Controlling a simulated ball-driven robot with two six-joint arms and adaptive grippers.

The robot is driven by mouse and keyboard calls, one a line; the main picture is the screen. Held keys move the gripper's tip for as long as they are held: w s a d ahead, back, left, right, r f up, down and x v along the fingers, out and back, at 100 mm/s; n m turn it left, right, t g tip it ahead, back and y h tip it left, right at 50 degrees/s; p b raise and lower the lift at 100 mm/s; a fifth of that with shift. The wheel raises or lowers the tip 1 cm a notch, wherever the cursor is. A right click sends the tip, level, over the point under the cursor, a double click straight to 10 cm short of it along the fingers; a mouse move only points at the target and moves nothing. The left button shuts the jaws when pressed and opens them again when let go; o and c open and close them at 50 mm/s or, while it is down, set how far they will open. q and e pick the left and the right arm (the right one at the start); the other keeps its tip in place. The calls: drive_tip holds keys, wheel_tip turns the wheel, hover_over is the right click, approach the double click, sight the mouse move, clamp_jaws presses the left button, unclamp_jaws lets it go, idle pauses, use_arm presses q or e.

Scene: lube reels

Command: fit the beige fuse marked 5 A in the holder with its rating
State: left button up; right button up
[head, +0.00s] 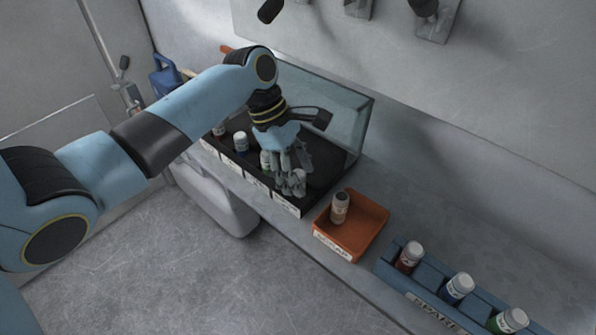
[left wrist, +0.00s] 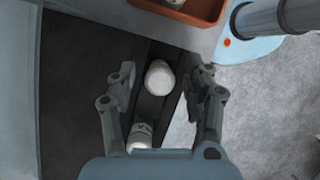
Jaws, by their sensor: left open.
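The black holder box (head: 287,206), with white labels on its front, stands on the shelf. My left gripper (head: 294,180) is over its right end. In the left wrist view the gripper (left wrist: 163,92) is open, with a finger on either side of a white-capped fuse (left wrist: 158,77) that looks upright in a dark slot. Its body colour and marking are hidden from above. A green-banded fuse (left wrist: 141,132) stands in the neighbouring place. Farther left in the box are a blue-banded fuse (head: 241,142) and a red one (head: 218,129). No 5 A marking is legible. My right gripper is not seen.
An orange tray (head: 367,240) holds a grey-brown fuse (head: 340,207). Right of it, a blue rack (head: 397,279) marked SPARE holds red (head: 409,257), blue (head: 459,289) and green (head: 509,321) fuses. A clear panel (head: 349,115) rises behind the holder box.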

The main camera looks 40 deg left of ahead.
use_arm(q)
drive_tip(key=p+v, duration=0.1)
drive_tip(key=v, duration=1.1)
drive_tip(key=shift+d+r, duration=0.1)
